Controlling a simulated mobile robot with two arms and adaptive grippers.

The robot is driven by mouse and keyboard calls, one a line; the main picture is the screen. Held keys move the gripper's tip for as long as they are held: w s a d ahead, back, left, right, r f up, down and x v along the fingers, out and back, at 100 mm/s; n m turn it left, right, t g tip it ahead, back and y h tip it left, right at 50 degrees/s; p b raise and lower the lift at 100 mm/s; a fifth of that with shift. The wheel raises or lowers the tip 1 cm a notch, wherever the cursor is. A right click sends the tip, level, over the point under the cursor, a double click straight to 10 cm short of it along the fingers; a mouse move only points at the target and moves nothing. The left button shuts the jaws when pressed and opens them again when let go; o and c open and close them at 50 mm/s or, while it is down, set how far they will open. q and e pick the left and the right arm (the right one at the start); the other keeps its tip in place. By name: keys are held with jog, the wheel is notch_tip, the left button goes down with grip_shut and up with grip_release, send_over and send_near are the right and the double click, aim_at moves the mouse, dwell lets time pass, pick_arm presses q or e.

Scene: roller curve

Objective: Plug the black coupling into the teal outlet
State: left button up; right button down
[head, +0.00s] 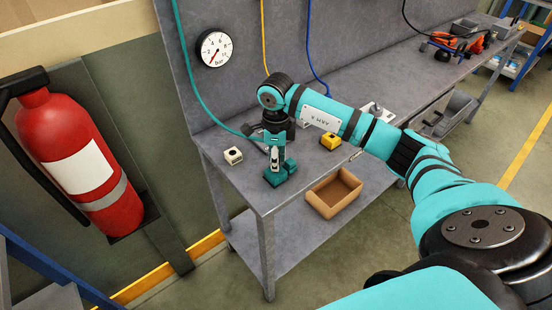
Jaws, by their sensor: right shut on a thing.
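A teal hose (188,68) hangs down along the back panel and curves in to the gripper from the left. The teal outlet (283,177) sits on the bench directly below the gripper. I cannot tell whether the coupling touches it or is in it. My left gripper is not in view.
A white block (233,155) sits left of the gripper and a yellow block (330,142) right of it. Yellow (264,40) and blue (309,50) hoses hang behind. A cardboard box (334,193) is on the lower shelf. A fire extinguisher (80,155) hangs at left.

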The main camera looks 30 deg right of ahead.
jog(key=shift+f+b, duration=0.75)
jog(key=shift+f, duration=0.15)
jog(key=c, duration=1)
grip_release()
jog(key=shift+r, duration=0.2)
notch_tip(320, 180, up, 12)
jog(key=shift+f, duration=0.15)
